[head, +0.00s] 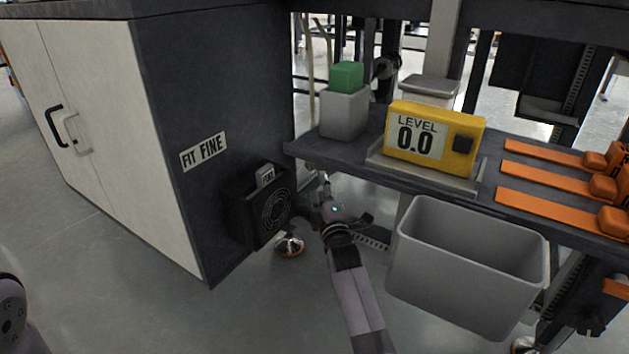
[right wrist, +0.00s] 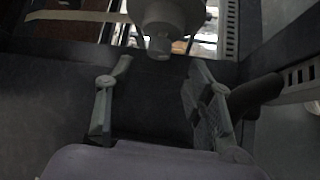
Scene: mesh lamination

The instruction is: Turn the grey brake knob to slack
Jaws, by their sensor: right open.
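A grey rounded knob-like part (right wrist: 168,22) shows at the top middle of the right wrist view, with a narrower round end facing the camera. I take it for the brake knob; its setting cannot be read. My right gripper (right wrist: 160,72) is open, its two fingers apart and pointing toward this part. The part lies just beyond the fingertips, roughly between them, and no contact can be made out. In the head view, my right gripper (head: 328,192) is low under the shelf, right of the black fan box. The knob cannot be picked out there. My left gripper is out of view.
The shelf (head: 300,148) overhangs my right gripper. A grey bin (head: 470,265) hangs to its right, and a black fan box (head: 262,205) is on the dark cabinet side to its left. A yellow level (head: 462,122), a green block (head: 346,77) and orange straps (head: 540,152) are above.

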